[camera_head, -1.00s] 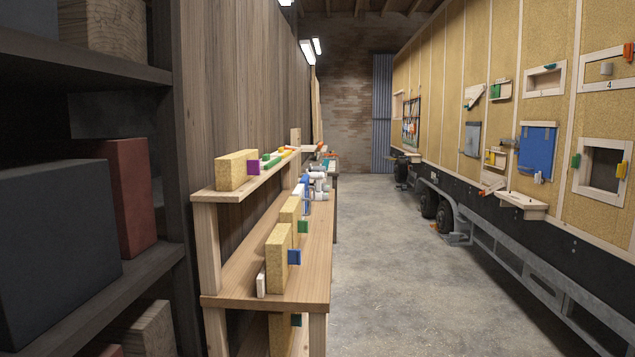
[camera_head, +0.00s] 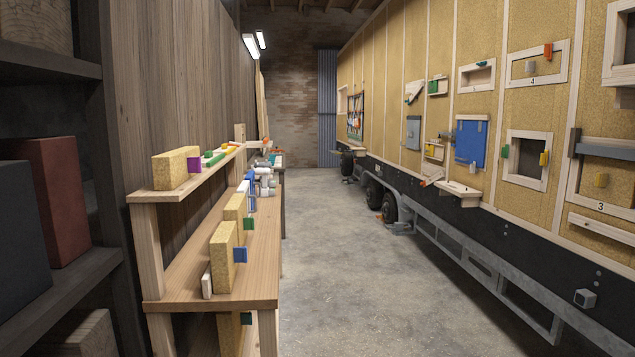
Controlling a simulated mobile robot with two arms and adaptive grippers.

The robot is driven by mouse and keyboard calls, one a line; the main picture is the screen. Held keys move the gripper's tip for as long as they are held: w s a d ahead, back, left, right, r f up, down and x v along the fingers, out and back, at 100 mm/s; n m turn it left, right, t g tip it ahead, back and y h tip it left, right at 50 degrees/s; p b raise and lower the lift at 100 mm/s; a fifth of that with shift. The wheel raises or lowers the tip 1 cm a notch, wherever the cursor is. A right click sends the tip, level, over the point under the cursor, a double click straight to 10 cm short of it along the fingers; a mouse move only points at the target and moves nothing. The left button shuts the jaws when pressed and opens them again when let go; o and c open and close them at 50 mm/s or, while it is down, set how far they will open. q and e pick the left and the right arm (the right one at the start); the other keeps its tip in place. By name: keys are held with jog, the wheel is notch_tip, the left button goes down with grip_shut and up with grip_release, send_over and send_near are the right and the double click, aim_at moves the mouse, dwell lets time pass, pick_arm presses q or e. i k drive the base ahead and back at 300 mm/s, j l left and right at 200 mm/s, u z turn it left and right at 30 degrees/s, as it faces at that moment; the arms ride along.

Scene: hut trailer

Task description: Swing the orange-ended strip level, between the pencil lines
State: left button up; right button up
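A small pale strip with an orange end (camera_head: 433,178) shows on the lower part of the trailer wall, left of a small wooden shelf (camera_head: 458,190). It looks tilted, but it is far off and small, so I cannot be sure that it is the task's strip. Another pale strip with a teal end (camera_head: 413,91) hangs tilted higher on the wall. I cannot make out any pencil lines. Neither of my grippers is in view.
A wooden bench (camera_head: 250,270) with foam blocks and bottles stands at the left, beside a dark shelf rack (camera_head: 60,290). The trailer wall (camera_head: 500,130) with framed openings and a blue sheet (camera_head: 471,145) runs along the right. The concrete floor (camera_head: 340,280) between them is clear.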

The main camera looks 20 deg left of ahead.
aim_at(441, 175)
jog(key=i+u, duration=0.25)
jog(key=i, duration=4.65)
jog(key=i+z, duration=0.1)
jog(key=i, duration=0.4)
jog(key=i+j+z, duration=0.1)
jog(key=i, duration=0.35)
jog(key=i+j+z, duration=0.1)
jog(key=i, duration=0.4)
jog(key=i+j+z, duration=0.1)
jog(key=i, duration=0.35)
jog(key=j, duration=0.1)
